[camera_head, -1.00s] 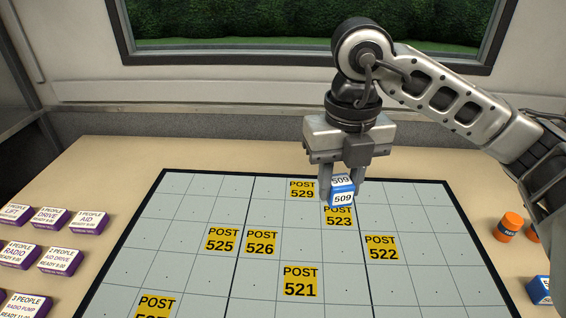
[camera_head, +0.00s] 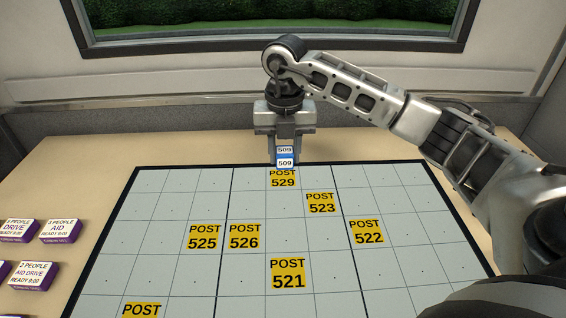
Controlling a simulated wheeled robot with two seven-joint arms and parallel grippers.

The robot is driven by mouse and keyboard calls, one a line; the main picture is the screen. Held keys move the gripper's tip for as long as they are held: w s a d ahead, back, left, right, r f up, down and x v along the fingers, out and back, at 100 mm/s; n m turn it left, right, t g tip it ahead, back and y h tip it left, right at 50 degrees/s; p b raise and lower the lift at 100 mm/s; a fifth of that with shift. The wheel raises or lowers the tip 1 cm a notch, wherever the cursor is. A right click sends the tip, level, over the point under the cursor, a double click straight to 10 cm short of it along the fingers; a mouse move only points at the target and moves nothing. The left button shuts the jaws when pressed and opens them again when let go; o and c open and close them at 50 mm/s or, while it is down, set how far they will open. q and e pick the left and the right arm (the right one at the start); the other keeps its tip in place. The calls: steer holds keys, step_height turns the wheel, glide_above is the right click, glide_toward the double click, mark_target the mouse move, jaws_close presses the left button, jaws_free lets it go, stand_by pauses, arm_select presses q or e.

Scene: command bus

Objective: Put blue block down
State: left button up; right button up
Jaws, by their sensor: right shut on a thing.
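My right gripper (camera_head: 285,158) is shut on the blue block (camera_head: 285,157), which has white labels reading 509. The block shows between the fingers at the far edge of the grey gridded board (camera_head: 180,268), just behind the yellow POST 529 square (camera_head: 283,179). I cannot tell whether the block touches the board or hangs a little above it. My left gripper is not in view.
Yellow squares POST 523 (camera_head: 321,203), POST 525 (camera_head: 204,236), POST 526 (camera_head: 244,236), POST 522 (camera_head: 366,232) and POST 521 (camera_head: 288,274) lie on the board. Purple-sided label blocks (camera_head: 61,231) stand on the table at left. A window wall rises behind.

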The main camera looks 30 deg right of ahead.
mark_target(283, 164)
steer(key=shift+w+f, duration=0.35)
steer(key=shift+f, duration=0.1)
steer(key=shift+w+d+f, duration=0.1)
steer(key=shift+f, duration=1.5)
steer(key=shift+f, duration=0.2)
steer(key=o, duration=1)
steer(key=shift+c, duration=0.2)
steer(key=shift+r, duration=0.1)
step_height(283, 164, up, 12)
steer(key=shift+r, duration=0.15)
